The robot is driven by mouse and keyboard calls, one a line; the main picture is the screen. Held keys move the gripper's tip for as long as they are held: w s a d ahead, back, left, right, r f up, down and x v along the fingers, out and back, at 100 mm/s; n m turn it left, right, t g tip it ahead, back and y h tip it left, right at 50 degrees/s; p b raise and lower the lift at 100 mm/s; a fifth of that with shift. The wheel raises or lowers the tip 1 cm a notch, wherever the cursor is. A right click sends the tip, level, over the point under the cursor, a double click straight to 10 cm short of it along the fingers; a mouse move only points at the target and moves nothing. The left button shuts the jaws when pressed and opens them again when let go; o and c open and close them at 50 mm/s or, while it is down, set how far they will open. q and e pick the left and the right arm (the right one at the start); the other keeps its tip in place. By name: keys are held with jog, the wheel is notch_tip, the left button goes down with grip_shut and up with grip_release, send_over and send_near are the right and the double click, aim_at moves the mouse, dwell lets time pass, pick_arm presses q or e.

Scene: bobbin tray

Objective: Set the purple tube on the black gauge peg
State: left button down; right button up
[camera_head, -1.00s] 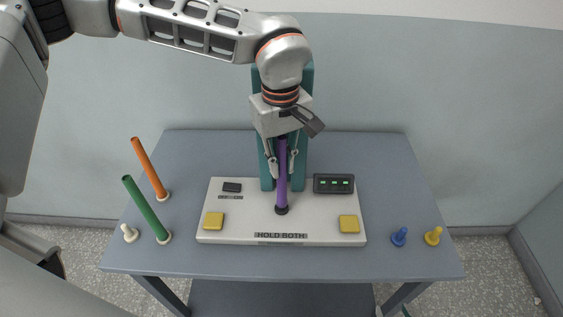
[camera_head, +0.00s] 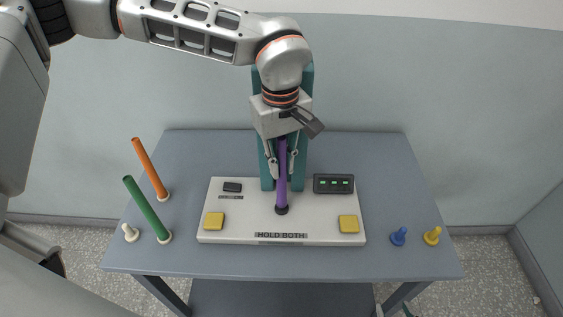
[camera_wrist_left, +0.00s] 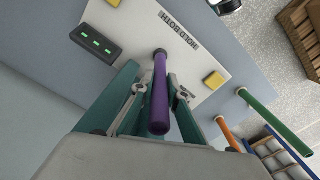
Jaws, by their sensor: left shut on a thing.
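The purple tube (camera_head: 282,178) stands upright over the white panel, and it also shows in the left wrist view (camera_wrist_left: 160,95). My left gripper (camera_head: 282,165) is shut on it, with a finger on each side. The tube's lower end meets the black gauge peg (camera_head: 281,210) at its dark round base, which also shows in the left wrist view (camera_wrist_left: 159,51). The peg's shaft is not visible, and I cannot tell how far down the tube sits. Only the tips of my right gripper (camera_head: 394,313) seem to show at the bottom edge of the head view.
The white panel (camera_head: 258,222) carries yellow buttons (camera_head: 348,224) and a dark display (camera_head: 333,184) with green lights. A green tube (camera_head: 147,208) and an orange tube (camera_head: 150,168) lean at the left. Blue (camera_head: 398,236) and yellow (camera_head: 432,235) pegs stand at the right.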

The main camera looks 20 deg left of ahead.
aim_at(281, 138)
pick_arm(q)
jog(key=shift+f+b, duration=0.45)
jog(key=shift+f, duration=0.3)
jog(key=c, duration=1.9)
grip_release()
notch_tip(281, 138, up, 12)
jog(key=shift+s+f, duration=0.1)
jog(key=shift+s, duration=0.05)
